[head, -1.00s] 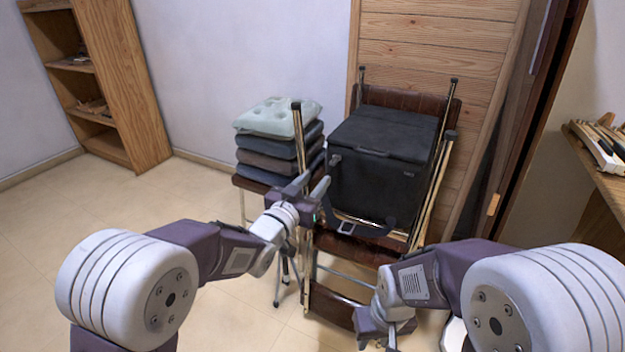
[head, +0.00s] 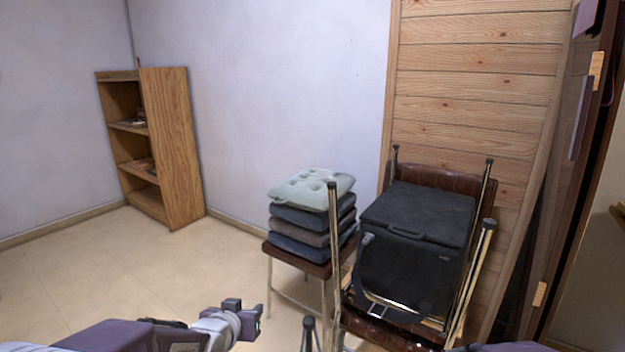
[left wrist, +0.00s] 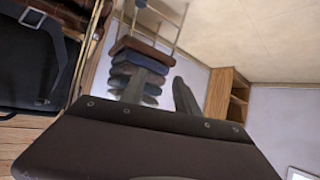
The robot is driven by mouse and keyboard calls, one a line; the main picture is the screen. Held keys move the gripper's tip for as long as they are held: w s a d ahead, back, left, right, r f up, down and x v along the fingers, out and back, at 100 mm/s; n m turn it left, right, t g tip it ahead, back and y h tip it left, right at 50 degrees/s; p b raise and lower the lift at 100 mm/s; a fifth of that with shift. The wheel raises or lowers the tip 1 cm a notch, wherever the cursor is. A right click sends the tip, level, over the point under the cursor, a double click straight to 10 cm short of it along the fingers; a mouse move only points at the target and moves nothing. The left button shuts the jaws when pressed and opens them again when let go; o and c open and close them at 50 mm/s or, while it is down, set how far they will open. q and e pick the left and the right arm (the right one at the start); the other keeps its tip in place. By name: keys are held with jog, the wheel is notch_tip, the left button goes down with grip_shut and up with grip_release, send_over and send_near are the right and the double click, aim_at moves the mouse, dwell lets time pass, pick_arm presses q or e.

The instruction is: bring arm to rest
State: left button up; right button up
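My left gripper (head: 247,309) shows low in the head view, reaching in from the bottom left. It is empty, in front of and left of the stool with cushions. In the left wrist view two dark fingers of the left gripper (left wrist: 160,88) stand apart with nothing between them. My right gripper is not in view; only a dark bit of what may be my right arm shows at the bottom edge.
A stack of cushions (head: 312,211) sits on a stool. A black box (head: 415,245) rests on a brown chair right of it. A wooden shelf (head: 174,150) stands at the back left. The tiled floor (head: 100,270) at left is clear.

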pick_arm(q)
jog(key=s+a+f+n+g+y, duration=0.1)
jog(key=s+a+f+g, duration=0.1)
jog(key=s+f+g, duration=0.6)
jog(key=s+a+f+g, duration=0.15)
jog(key=s+f, duration=0.25)
jog(key=s, duration=0.9)
notch_tip(320, 180, up, 38)
jog(key=p, duration=3.8)
jog(key=shift+s+d+f+g, duration=0.2)
jog(key=shift+s+d+g, duration=0.1)
jog(key=shift+s+g, duration=0.1)
